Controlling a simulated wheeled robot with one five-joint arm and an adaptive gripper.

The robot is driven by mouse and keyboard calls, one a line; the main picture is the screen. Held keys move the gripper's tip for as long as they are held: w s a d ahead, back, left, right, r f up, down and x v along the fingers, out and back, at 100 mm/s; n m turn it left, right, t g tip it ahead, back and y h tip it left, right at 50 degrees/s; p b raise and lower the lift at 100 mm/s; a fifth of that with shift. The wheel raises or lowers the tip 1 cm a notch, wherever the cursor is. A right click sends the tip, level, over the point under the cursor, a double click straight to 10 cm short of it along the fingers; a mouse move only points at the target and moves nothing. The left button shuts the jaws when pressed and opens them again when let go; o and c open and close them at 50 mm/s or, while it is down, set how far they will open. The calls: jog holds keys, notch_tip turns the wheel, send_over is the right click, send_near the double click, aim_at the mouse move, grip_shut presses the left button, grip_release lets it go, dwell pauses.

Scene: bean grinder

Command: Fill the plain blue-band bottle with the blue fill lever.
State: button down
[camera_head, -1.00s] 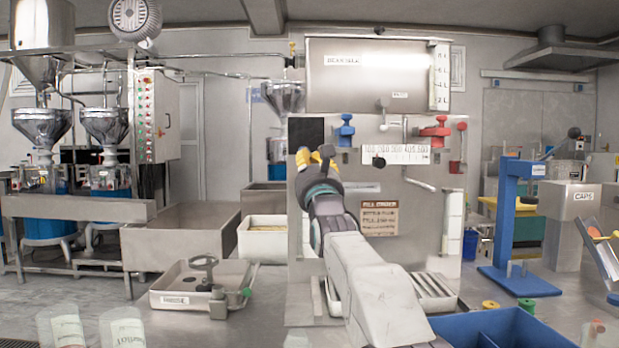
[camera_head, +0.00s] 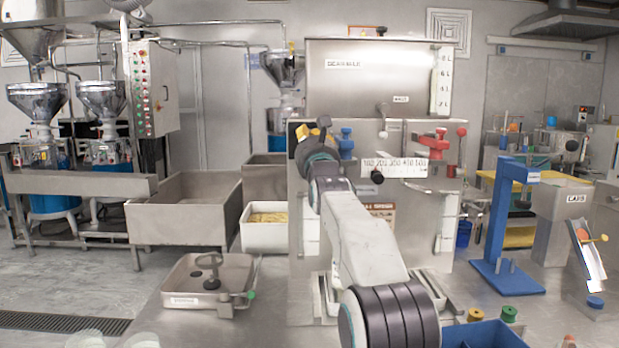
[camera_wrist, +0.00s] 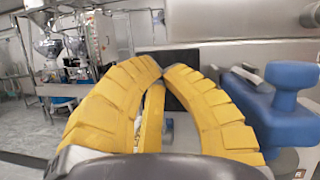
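The blue fill lever (camera_head: 346,144) is on the front of the steel dispenser, left of the red one. In the wrist view the blue lever (camera_wrist: 285,115) is large at the right, beside my yellow fingers and apart from their tips. My gripper (camera_head: 318,127) is raised in front of the dispenser, just left of the blue lever. In the wrist view my gripper's (camera_wrist: 163,71) fingertips come together with nothing seen between them. Clear bottle tops (camera_head: 140,341) show at the bottom left edge; their bands are out of frame, so I cannot tell which is plain blue-band.
The red lever (camera_head: 439,140) and a numbered scale (camera_head: 395,167) are right of the blue lever. A steel tray (camera_head: 208,278) with a fixture lies left on the table. A blue bin (camera_head: 487,335) and blue stand (camera_head: 508,230) are at right.

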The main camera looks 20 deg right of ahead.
jog(key=shift+w+d+r+p, duration=0.25)
jog(key=shift+w+r+p, duration=0.25)
jog(key=shift+p, duration=0.55)
jog(key=shift+w+d+r+p, duration=0.2)
jog(key=shift+w+r+p, duration=0.3)
jog(key=shift+p, duration=0.55)
jog(key=shift+w+d+f+g+p, duration=0.1)
jog(key=shift+w+g+p, duration=0.3)
jog(key=shift+g+p, duration=0.25)
jog(key=shift+w+d+f+p, duration=0.15)
jog(key=shift+w+p, duration=0.1)
jog(key=shift+p, duration=0.25)
